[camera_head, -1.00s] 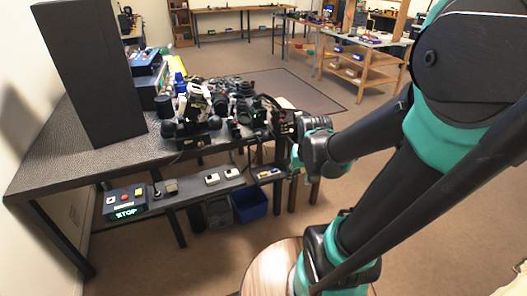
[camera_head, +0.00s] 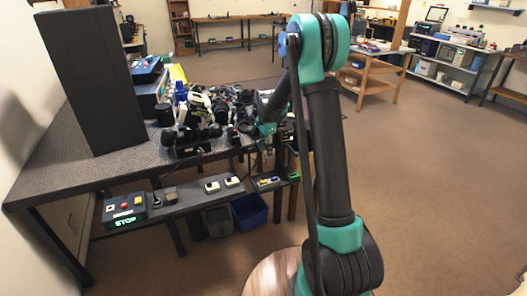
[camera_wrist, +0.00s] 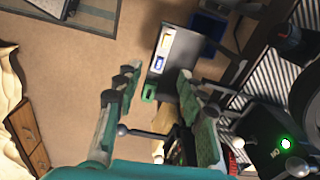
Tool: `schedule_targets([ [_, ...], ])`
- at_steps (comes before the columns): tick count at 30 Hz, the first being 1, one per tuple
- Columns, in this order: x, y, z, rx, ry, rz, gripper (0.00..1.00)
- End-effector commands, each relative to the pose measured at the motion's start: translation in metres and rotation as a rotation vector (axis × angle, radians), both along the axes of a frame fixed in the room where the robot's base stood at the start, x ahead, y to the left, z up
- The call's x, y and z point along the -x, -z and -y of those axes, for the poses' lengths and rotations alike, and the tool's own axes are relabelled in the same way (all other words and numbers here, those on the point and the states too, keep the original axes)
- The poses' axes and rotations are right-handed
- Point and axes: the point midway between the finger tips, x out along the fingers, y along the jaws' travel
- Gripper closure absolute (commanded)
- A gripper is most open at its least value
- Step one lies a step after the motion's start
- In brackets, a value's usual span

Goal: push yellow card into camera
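A small yellow-and-blue piece (camera_head: 268,181) lies on the low shelf; it also shows in the wrist view (camera_wrist: 160,62), but I cannot tell whether it is the yellow card. A green piece (camera_head: 293,177) sits at the shelf's right end and shows in the wrist view (camera_wrist: 148,93). Several black camera-like bodies (camera_head: 222,105) crowd the table top; I cannot tell which one is the camera. My gripper (camera_wrist: 157,80) is open, its fingers wide apart with nothing seen held, above the shelf end. In the head view it is partly hidden near the table's right edge.
The dark table (camera_head: 90,165) carries a tall black panel (camera_head: 95,80) at left. A box with a lit STOP sign (camera_head: 124,210) and small white blocks (camera_head: 212,187) are on the low shelf (camera_head: 190,202). A blue bin (camera_head: 249,209) stands below. Floor at right is clear.

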Motion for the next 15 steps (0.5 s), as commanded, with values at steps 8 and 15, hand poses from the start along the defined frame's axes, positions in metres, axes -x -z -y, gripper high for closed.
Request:
schedule_targets([
  [8,-0.019,0.019,-0.009,0.002,0.082,-0.023,0.60],
  [15,-0.019,0.048,-0.009,0.002,0.082,-0.023,0.60],
])
